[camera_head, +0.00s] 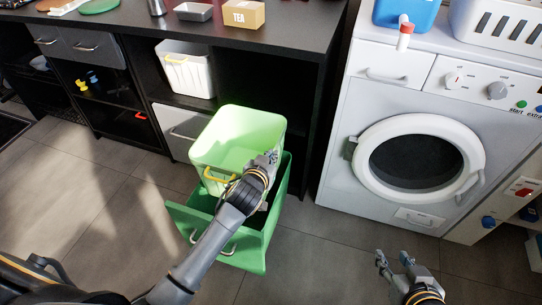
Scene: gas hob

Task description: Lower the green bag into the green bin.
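The green bag (236,128) is a light green, open-topped, box-shaped holder with a yellow handle at its front. It stands upright in the mouth of the darker green bin (252,249), with its rim well above the bin's rim; its bottom is hidden. The bin is pulled out from the dark cabinet. My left gripper (270,159) is at the bag's right front side and appears shut on it, though the fingers are partly hidden by my own wrist. My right gripper (394,258) is open and empty, low over the floor at the right.
A white holder with a yellow handle (185,74) stands on the cabinet shelf behind. The washing machine (336,135) is to the right. A box marked TEA (243,15) and a grey tray (193,11) are on the worktop. The tiled floor between bin and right gripper is clear.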

